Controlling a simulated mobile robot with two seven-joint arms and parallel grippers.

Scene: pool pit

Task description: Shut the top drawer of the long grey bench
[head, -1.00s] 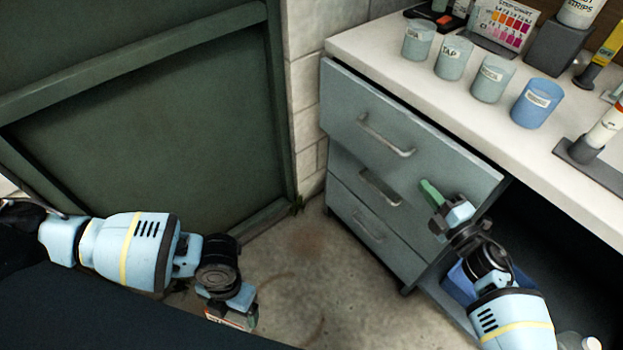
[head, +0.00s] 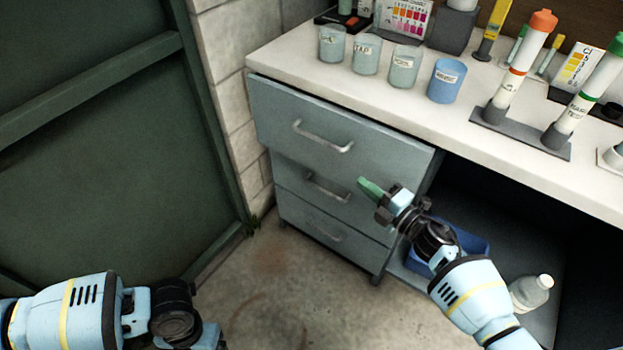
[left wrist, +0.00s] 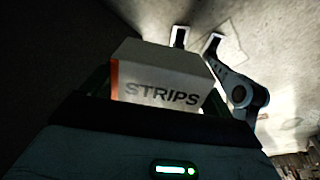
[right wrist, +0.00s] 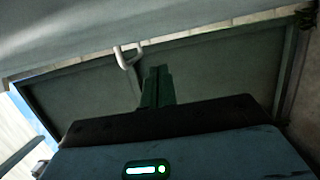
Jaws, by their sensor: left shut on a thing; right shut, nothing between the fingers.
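The long grey bench has a stack of grey drawers at its left end. Its top drawer (head: 375,145) stands out a little from the drawers below, as best I can tell. The top drawer's handle (head: 322,136) is a pale bar. My right gripper (head: 371,188) is shut and empty, its green fingers in front of the drawer stack below the top drawer's right part; contact cannot be told. A handle (right wrist: 128,57) shows beyond its fingers in the right wrist view. My left gripper is shut on a white box marked STRIPS (left wrist: 160,90); in the head view its tip is cut off at the bottom.
On the bench top (head: 300,62) stand several labelled cups, a blue cup (head: 446,80) and tubes in a stand (head: 515,130). Right of the drawers is an open bay with a blue bin (head: 470,243) and a white bottle (head: 530,292). A green panel (head: 90,170) stands left. Floor between is clear.

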